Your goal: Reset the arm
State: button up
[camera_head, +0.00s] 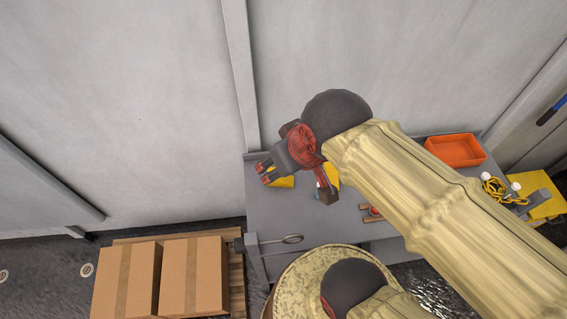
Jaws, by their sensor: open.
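My gripper (265,174) is at the end of my raised arm, above the left part of a grey workbench (262,210). Its dark fingers with red tips point left and stand apart, with nothing seen between them. My pale, ribbed arm crosses the picture from the lower right and hides much of the bench. Yellow things (284,182) lie on the bench just below and beside the gripper; they are partly hidden. I cannot tell whether the gripper touches them.
An orange tray (456,150) stands at the bench's back right. Cardboard boxes (193,275) stand on a pallet at lower left. A grey wall (130,100) rises behind.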

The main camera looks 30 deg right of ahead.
jog(key=shift+s+r, duration=0.1)
jog(key=shift+s, duration=0.2)
notch_tip(320, 180, down, 3)
jog(key=b, duration=0.3)
dwell(0.9)
